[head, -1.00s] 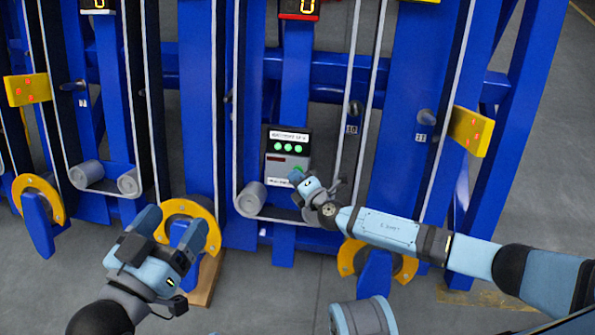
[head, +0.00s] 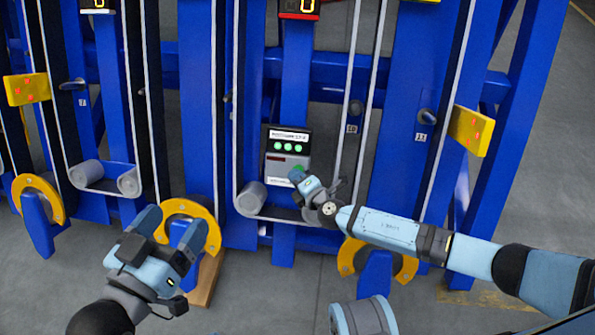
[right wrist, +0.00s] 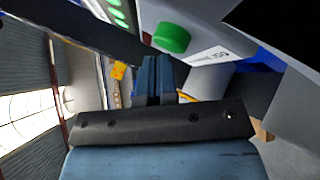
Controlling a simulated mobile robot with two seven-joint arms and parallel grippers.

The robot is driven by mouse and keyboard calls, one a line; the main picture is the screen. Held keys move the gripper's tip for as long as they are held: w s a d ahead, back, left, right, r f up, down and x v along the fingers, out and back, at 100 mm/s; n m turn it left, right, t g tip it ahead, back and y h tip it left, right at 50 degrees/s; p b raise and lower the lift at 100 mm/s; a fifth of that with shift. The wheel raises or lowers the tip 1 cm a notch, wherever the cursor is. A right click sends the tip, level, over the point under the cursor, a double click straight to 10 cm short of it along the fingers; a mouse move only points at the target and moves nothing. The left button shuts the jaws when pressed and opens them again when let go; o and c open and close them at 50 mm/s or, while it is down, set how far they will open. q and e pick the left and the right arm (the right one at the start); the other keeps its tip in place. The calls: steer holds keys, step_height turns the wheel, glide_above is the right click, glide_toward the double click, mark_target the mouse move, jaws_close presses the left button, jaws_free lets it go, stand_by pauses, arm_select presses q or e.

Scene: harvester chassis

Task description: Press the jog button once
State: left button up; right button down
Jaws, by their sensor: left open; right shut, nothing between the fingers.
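My right gripper (head: 296,175) is shut and empty at the box's lower right. Its fingers (right wrist: 155,68) end close beside the green button; I cannot tell whether they touch it. In the head view the gripper mostly hides the button. My left gripper (head: 178,226) is open and empty, away from the box.
Blue machine columns and belts stand around the box. A grey roller (head: 250,198) sits just below left of it. Yellow rings (head: 190,208) line the bottom. Yellow blocks (head: 470,131) stick out at the sides. Grey floor is open at far right.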

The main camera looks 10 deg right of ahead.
steer(key=shift+w+d+f, duration=0.1)
steer(key=shift+w+f, duration=0.1)
steer(key=shift+w, duration=0.1)
steer(key=shift+s, duration=0.1)
steer(key=shift+s+r, duration=0.25)
steer(key=shift+s, duration=0.1)
stand_by(0.3)
steer(key=s+a+r+p, duration=0.2)
steer(key=s+r+p, duration=0.1)
steer(key=s, duration=0.1)
steer(key=shift+s+a, duration=0.15)
steer(key=shift+s, duration=0.2)
stand_by(0.5)
